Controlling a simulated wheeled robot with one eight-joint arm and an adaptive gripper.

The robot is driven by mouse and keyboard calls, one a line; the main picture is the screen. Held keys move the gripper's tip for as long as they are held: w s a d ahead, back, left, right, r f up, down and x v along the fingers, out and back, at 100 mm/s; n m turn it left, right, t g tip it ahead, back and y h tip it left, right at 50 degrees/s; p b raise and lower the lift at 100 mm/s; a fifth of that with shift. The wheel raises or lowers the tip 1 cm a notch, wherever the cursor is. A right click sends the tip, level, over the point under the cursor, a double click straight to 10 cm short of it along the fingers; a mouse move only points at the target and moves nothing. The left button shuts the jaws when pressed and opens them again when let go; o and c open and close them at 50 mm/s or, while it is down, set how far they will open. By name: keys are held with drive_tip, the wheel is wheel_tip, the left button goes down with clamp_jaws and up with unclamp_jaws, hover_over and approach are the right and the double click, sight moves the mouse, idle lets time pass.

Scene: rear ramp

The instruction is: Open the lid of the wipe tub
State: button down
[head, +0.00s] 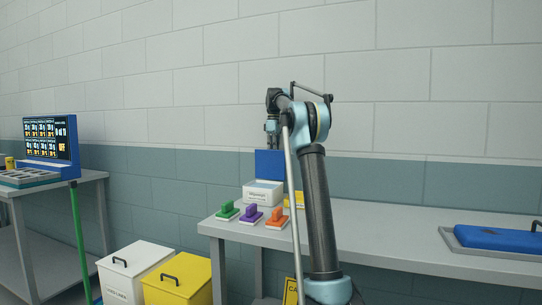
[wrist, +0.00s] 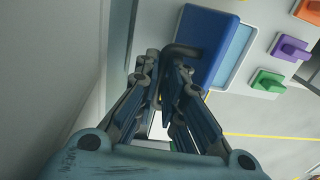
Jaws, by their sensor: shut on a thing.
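The wipe tub (head: 262,194) is a white box with a label, standing on the bench against the wall. Its blue lid (head: 270,164) stands raised, roughly upright, at the back of the tub. In the wrist view the blue lid (wrist: 204,38) lies beside the tub's light blue opening (wrist: 238,52). My gripper (wrist: 170,72) is shut on the dark lid handle (wrist: 185,51) at the lid's edge. In the head view my gripper (head: 271,142) is just above the lid, and the handle is hard to make out there.
Green (head: 228,210), purple (head: 250,214) and orange (head: 277,217) scrubbers lie in front of the tub. A yellow item (head: 294,205) is partly hidden by my arm. A blue object in a grey tray (head: 470,245) is at right. White (head: 128,270) and yellow (head: 180,280) bins stand on the floor.

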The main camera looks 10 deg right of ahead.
drive_tip(key=c, duration=1.7)
unclamp_jaws()
drive_tip(key=shift+s+d+r, duration=0.1)
drive_tip(key=shift+d+r, duration=0.05)
drive_tip(key=shift+r, duration=4.9)
